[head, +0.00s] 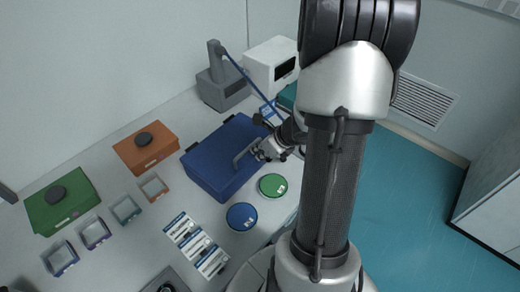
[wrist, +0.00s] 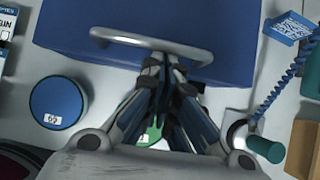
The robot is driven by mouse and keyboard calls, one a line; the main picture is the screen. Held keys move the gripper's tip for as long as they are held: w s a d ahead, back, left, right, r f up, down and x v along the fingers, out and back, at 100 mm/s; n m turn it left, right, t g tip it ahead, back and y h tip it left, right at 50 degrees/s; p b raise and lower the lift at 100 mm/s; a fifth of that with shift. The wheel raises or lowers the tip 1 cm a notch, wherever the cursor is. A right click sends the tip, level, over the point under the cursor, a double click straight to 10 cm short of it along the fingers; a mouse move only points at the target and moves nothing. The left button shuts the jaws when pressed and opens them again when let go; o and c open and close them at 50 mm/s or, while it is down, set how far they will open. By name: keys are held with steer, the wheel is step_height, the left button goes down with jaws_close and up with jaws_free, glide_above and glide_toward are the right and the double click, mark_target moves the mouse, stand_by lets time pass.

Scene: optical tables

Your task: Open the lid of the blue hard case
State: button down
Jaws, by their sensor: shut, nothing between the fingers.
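The blue hard case (head: 215,165) stands on the table in the middle of the head view, with its lid down. Its grey handle (head: 244,153) is on the side facing my gripper. In the wrist view the case (wrist: 60,25) fills the top, and the handle (wrist: 120,38) crosses in front of it. My gripper (wrist: 165,62) is shut and empty, its fingertips at the handle's lower edge in that view. I cannot tell whether they touch it. In the head view my gripper (head: 262,152) is at the handle, partly hidden by my arm.
A green disc (head: 272,185) and a blue disc (head: 242,216) lie before the case. An orange box (head: 146,150) and a green box (head: 62,203) stand to the left, with small open trays nearby. A grey instrument (head: 222,88) and a white device (head: 270,62) stand behind.

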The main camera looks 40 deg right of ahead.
steer(key=shift+r+p, duration=0.3)
steer(key=shift+p, duration=0.15)
